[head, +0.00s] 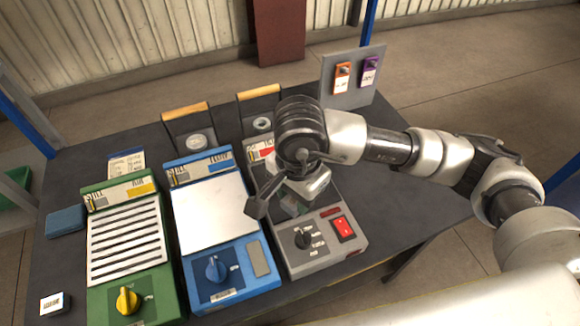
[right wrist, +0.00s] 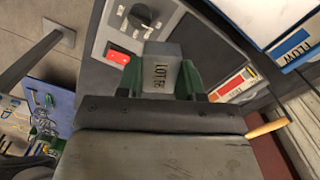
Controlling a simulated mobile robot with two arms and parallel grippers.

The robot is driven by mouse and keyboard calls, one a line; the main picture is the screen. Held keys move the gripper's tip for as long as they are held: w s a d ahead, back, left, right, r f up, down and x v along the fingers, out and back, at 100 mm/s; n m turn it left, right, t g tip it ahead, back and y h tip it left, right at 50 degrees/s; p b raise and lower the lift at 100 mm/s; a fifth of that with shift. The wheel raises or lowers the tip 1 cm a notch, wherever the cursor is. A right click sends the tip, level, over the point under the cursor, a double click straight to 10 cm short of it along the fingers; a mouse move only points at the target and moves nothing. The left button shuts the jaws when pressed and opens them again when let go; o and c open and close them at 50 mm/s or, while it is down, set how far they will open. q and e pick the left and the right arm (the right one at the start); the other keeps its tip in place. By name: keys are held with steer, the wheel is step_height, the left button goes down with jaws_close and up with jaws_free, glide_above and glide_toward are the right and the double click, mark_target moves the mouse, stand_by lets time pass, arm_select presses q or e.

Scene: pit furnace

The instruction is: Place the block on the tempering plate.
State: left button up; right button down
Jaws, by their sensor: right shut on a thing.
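My right gripper (head: 300,192) hangs over the grey unit (head: 335,258) in the head view. In the right wrist view its green fingers are shut on a grey block (right wrist: 160,66), marked with dark lettering that reads roughly "LOT 5E". The gripper mostly hides the block in the head view, and I cannot tell whether it touches the unit below. The blue unit (head: 247,286), with a bare flat pale plate (head: 208,212), stands just left of it. The green unit (head: 110,195) has a slotted top. The small labels do not let me tell which is the tempering plate.
The grey unit has a black knob (head: 302,238) and a red switch (head: 342,229). Two wooden-handled holders (head: 188,115) stand behind the units. An upright panel (head: 352,92) with orange and purple tags is at the back right. A dark blue pad (head: 66,221) lies at left.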

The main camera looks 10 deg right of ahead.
steer(key=shift+w+a+r+m, duration=0.3)
steer(key=shift+w+m, duration=0.1)
steer(key=shift+w, duration=0.25)
steer(key=w+d+f, duration=0.1)
steer(key=w+f, duration=0.1)
steer(key=w, duration=0.1)
steer(key=w+f, duration=0.2)
steer(key=w, duration=0.1)
steer(key=w+d+f+p, duration=0.1)
steer(key=w+f, duration=0.1)
steer(key=w, duration=0.2)
steer(key=shift+w+d+f, duration=0.1)
steer(key=shift+d+f, duration=0.05)
steer(key=shift+d, duration=0.2)
steer(key=shift+w+f, duration=0.1)
steer(key=shift+f, duration=0.05)
step_height(320, 180, down, 3)
steer(key=shift+f, duration=0.4)
arm_select(q)
steer(key=shift+s+r, duration=0.5)
steer(key=shift+s, duration=0.3)
